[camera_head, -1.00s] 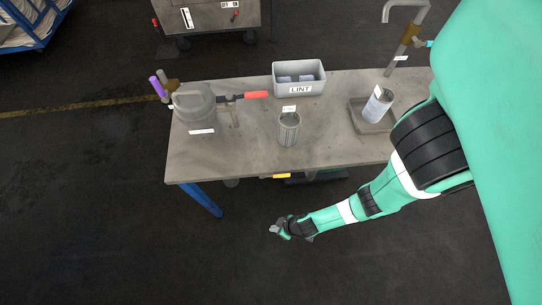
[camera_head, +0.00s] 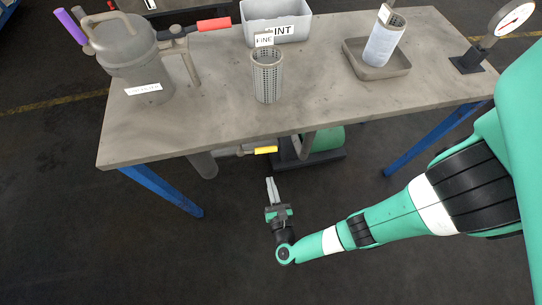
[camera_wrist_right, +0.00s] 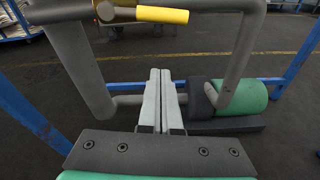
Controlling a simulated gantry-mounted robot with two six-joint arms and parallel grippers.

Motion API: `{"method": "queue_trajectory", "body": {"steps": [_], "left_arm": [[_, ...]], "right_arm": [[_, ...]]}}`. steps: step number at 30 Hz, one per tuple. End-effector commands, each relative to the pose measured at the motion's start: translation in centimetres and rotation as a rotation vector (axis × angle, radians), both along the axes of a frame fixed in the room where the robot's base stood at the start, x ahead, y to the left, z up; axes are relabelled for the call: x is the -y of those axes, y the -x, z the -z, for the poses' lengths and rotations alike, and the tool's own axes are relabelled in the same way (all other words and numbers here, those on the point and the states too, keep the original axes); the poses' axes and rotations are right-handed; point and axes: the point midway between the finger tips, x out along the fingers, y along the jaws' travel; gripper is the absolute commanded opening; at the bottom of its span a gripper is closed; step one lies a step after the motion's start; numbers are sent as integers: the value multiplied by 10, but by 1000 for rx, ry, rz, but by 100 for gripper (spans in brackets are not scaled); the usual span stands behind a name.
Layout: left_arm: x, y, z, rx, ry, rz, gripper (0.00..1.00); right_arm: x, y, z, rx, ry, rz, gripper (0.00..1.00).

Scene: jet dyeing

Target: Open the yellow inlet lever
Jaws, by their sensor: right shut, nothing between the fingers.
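The yellow inlet lever (camera_head: 266,150) sticks out sideways from a grey pipe under the front edge of the table. In the right wrist view the yellow lever (camera_wrist_right: 162,15) lies across the top, beyond and above the fingers. My right gripper (camera_head: 271,180) is shut and empty, just below and in front of the lever, with its fingers pointing up towards the table. Its two fingers (camera_wrist_right: 160,95) lie together in the right wrist view and do not touch the lever. My left gripper is not in view.
A green pump motor (camera_head: 325,138) sits on a dark base under the table (camera_head: 215,120). A grey lidded vessel (camera_head: 135,55) with purple and red handles, a mesh basket (camera_head: 267,85), a lint bin (camera_head: 280,28) and a tray (camera_head: 378,68) stand on top. Blue legs (camera_head: 165,190) flank the space.

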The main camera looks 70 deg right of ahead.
Motion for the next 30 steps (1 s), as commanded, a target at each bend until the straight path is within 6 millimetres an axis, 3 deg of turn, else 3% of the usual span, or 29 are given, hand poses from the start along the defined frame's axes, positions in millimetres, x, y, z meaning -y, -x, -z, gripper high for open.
{"method": "queue_trajectory", "body": {"steps": [8,21,24,30], "left_arm": [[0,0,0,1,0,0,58],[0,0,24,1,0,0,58],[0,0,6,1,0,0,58],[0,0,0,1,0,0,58]], "right_arm": [[11,-6,0,-1,1,2,0],[89,-49,15,-1,3,6,0],[85,-46,-12,1,2,-4,0],[82,-41,-27,-2,3,-3,0]]}}
